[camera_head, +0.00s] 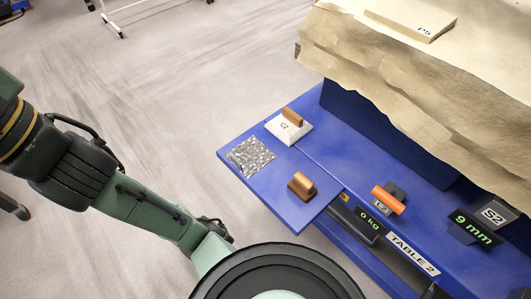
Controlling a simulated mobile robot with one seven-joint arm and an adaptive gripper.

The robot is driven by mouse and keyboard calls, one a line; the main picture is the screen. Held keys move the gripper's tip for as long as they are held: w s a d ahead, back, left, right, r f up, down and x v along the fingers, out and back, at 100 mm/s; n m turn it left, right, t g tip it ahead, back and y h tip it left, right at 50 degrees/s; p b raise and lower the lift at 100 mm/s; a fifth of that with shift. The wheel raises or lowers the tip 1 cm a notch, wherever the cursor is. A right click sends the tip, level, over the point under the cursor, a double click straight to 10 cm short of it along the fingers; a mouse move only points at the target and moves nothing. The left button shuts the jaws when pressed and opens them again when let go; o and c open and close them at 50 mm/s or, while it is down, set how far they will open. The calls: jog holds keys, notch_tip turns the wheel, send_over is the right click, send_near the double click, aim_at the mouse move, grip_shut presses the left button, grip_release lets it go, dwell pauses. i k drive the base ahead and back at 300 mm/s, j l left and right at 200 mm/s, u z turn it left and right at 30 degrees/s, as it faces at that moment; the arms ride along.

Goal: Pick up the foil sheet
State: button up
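The foil sheet (251,156) is a flat, crinkled silver-grey square. It lies on the left end of a blue table ledge (262,189), close to the ledge's left edge. Nothing covers it. My gripper is not in view; only links of my green arm show at the left and bottom, apart from the foil.
A white block marked C2 with a brown handle (288,125) sits just behind the foil. A brown block (301,185) sits in front, to the right. An orange-handled item (388,199) is farther right. A large tan slab (430,60) rises behind.

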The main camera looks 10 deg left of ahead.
aim_at(249, 157)
jog(key=j+z, duration=0.1)
jog(key=z, duration=0.4)
jog(key=j+z, duration=0.1)
jog(key=z, duration=0.4)
jog(key=j+z, duration=0.15)
jog(key=z, duration=0.35)
jog(key=j+z, duration=0.5)
jog(key=k+j+z, duration=0.2)
jog(key=j+z, duration=0.3)
jog(key=k+j+z, duration=0.25)
jog(key=j, duration=0.2)
jog(key=k+j+z, duration=0.25)
jog(key=k+j, duration=0.1)
jog(key=k, duration=0.05)
